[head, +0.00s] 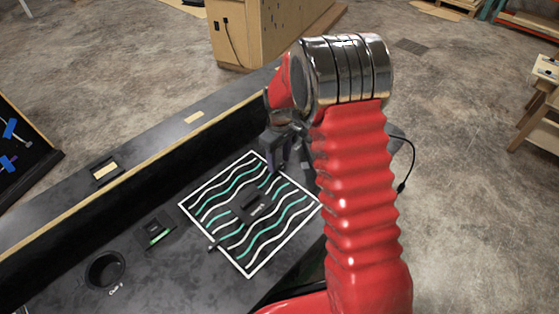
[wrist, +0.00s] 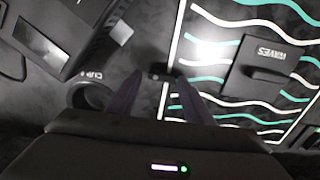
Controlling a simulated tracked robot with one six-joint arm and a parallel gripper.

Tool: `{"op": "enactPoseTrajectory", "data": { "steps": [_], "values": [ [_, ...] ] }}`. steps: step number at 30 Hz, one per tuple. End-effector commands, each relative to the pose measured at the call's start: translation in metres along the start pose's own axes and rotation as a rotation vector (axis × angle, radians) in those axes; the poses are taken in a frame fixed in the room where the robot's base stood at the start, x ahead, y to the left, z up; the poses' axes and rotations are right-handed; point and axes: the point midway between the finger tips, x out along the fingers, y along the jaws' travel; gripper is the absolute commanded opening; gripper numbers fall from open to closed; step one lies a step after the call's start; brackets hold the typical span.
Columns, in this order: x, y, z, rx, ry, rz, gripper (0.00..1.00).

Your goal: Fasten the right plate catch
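The plate (head: 230,238) is a dark square with a white border and white and green wavy lines, flat on the console. Its border also shows in the wrist view (wrist: 172,50). A small dark catch (wrist: 158,73) sits just outside that border. Another small catch (head: 214,245) is at the plate's near-left edge in the head view. My gripper (head: 286,160) is over the plate's far corner. In the wrist view my gripper (wrist: 158,82) is open, with one finger on each side of the catch. Whether the fingers touch it, and the catch's exact turn, I cannot tell.
A dark block marked WAVES (wrist: 262,70) sits on the plate. A cup ring (wrist: 88,96) lies left of my fingers. Another cup hole (head: 105,268) and a small device with a green light (head: 157,233) are left of the plate. A raised ledge (head: 130,150) runs behind.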

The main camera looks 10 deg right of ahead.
Motion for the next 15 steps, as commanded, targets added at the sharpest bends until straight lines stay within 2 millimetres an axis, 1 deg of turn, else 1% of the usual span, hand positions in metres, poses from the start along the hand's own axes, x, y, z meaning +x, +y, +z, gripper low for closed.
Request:
{"op": "enactPoseTrajectory", "data": {
  "steps": [1, 3, 11, 15],
  "values": [
    [0.0005, -0.0004, 0.0005, 0.000, -0.001, -0.001, 0.50],
    [0.0009, -0.0007, 0.0008, 0.000, -0.002, -0.002, 0.55],
    [0.0009, -0.0013, 0.0014, 0.001, -0.004, -0.003, 0.55],
    [-0.0056, -0.0011, 0.0011, 0.001, -0.004, -0.003, 0.55]
  ]
}}
